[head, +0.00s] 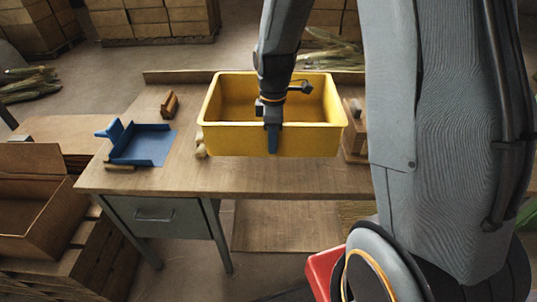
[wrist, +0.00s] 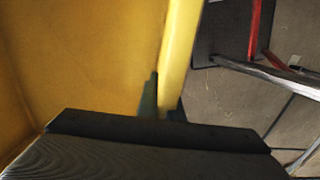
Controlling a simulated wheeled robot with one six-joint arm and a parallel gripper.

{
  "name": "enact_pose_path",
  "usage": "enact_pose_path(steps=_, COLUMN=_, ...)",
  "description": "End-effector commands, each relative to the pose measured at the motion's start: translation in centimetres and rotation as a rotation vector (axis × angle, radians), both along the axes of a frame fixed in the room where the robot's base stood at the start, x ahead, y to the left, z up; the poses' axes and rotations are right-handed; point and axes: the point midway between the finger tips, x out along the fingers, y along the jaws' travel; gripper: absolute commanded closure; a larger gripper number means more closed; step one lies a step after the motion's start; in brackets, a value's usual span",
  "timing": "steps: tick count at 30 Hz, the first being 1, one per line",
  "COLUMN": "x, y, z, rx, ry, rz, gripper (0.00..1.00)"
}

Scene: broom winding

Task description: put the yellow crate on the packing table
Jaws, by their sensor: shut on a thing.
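The yellow crate (head: 310,140) appears in the head view over the middle of the wooden packing table (head: 190,180). My gripper (head: 272,138) is shut on the crate's near wall, one finger outside it. In the wrist view the crate's wall (wrist: 178,55) runs up between the dark fingers (wrist: 162,105), and the crate's inside fills the left. The crate is upright and looks empty where I can see in. I cannot tell whether its bottom touches the table top.
A blue dustpan-like tray (head: 145,147) and a small brown wooden block (head: 170,104) are on the table left of the crate. A wooden object (head: 355,145) stands close at its right. An open cardboard box (head: 30,205) is at the left.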

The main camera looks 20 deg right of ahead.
Motion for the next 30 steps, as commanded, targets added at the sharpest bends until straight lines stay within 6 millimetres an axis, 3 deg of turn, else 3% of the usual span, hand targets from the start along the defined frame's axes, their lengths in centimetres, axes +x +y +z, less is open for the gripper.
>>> enact_pose_path(steps=6, x=0.0, y=0.0, z=-2.7, rx=0.000, ry=-0.001, rz=0.000, gripper=1.00)
enact_pose_path(steps=14, x=0.1, y=0.0, z=-4.2, rx=0.000, ry=-0.003, rz=0.000, gripper=1.00)
enact_pose_path(steps=22, x=0.1, y=0.0, z=-7.0, rx=0.000, ry=-0.002, rz=0.000, gripper=1.00)
enact_pose_path(steps=30, x=0.1, y=0.0, z=-8.0, rx=0.000, ry=-0.004, rz=0.000, gripper=1.00)
